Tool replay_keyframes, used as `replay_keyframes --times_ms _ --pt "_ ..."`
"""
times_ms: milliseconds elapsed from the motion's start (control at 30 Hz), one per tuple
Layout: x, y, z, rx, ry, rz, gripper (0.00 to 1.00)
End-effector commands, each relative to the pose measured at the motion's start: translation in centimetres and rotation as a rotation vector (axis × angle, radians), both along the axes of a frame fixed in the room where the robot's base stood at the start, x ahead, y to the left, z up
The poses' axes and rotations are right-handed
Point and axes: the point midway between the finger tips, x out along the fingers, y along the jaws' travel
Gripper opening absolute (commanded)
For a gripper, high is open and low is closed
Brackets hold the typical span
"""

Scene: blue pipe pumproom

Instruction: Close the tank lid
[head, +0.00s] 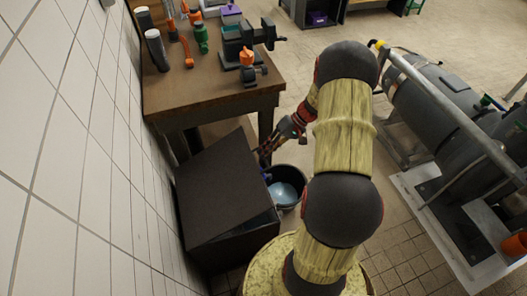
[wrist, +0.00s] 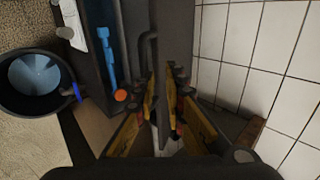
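The tank is a dark box (head: 237,245) against the tiled wall in the head view, and its flat dark lid (head: 225,185) is tilted up, not flush with the box. In the wrist view the lid (wrist: 174,35) is a dark upright panel seen nearly edge-on, with a bent handle (wrist: 145,50) on its left. The open inside of the tank (wrist: 95,45) is left of it. My gripper (wrist: 161,82) has its yellow fingers pointing at the lid, the tips close together near it. Dark parts overlap there, so I cannot tell whether they touch or hold it.
A black bucket (head: 286,188) stands right of the tank. A brown workbench (head: 210,85) with tools is behind it. Inside the tank lie a blue tool (wrist: 107,55) and a white item (wrist: 73,25). The tiled wall (wrist: 245,60) is close on the lid's right.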

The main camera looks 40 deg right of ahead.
Motion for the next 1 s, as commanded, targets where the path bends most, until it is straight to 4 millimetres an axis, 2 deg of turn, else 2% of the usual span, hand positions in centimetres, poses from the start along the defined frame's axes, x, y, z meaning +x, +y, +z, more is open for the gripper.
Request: replay_keyframes --times_ms 233,567,767,1000 --pt "0.0 -0.1 0.1 -0.002 -0.001 -0.001 0.27" --pt "0.0 -0.3 0.3 -0.004 -0.002 -0.002 0.27" --pt "-0.6 -2.0 2.2 -0.006 -0.004 -0.004 0.27" --pt "-1.9 -5.1 5.8 -0.004 -0.003 -0.004 0.27"
